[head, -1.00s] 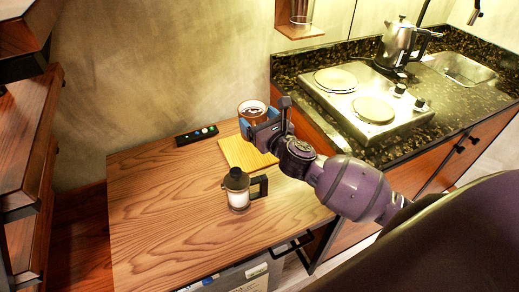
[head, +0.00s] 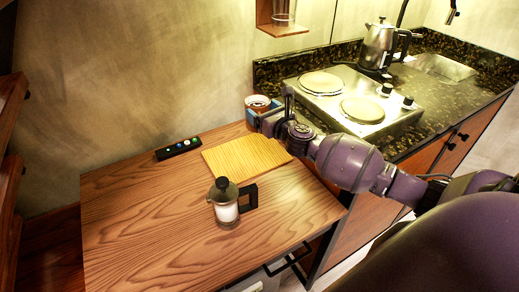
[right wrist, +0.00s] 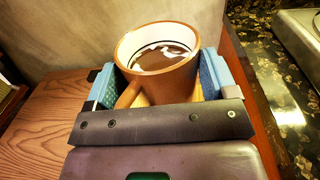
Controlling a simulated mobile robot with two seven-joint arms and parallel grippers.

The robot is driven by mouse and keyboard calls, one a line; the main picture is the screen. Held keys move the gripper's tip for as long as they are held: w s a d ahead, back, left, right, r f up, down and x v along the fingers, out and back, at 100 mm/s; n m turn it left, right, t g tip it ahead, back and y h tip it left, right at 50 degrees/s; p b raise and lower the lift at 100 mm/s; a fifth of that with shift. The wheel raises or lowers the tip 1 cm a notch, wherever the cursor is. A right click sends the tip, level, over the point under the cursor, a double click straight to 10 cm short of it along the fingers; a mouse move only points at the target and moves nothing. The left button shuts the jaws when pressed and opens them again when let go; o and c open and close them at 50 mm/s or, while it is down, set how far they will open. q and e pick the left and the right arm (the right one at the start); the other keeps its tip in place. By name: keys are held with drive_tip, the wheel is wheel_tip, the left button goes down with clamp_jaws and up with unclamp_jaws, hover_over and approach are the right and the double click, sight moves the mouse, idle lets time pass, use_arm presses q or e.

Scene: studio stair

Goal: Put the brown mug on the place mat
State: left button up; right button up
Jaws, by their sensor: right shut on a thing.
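The brown mug (head: 258,101), with dark liquid and a white inner rim, is upright in my right gripper (head: 266,115). In the right wrist view the mug (right wrist: 155,65) sits between the blue finger pads, its handle pointing toward the palm. My right gripper (right wrist: 160,88) is shut on it. The place mat (head: 245,158), a yellow wooden-looking square, lies on the table's right part. In the head view the mug and gripper appear beyond the mat's far right corner; the mug's base is hidden. My left gripper is not in view.
A glass press with a black lid and handle (head: 226,207) stands on the wooden table (head: 140,225) in front of the mat. A dark remote-like strip (head: 178,149) lies behind. The counter with a hot plate (head: 350,98) and kettle (head: 378,45) is at right. The mat's surface looks clear.

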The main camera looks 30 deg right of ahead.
wheel_tip(320, 180, down, 8)
drive_tip(key=b, duration=0.3)
drive_tip(key=shift+f, duration=0.15)
wheel_tip(320, 180, down, 6)
drive_tip(key=b, duration=0.3)
drive_tip(key=shift+b, duration=0.3)
drive_tip(key=shift+r, duration=0.4)
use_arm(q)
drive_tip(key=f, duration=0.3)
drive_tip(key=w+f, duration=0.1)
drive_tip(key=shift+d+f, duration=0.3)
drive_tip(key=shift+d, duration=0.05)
use_arm(e)
drive_tip(key=shift+f, duration=0.15)
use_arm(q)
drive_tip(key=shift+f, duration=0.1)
use_arm(e)
drive_tip(key=o, duration=1.2)
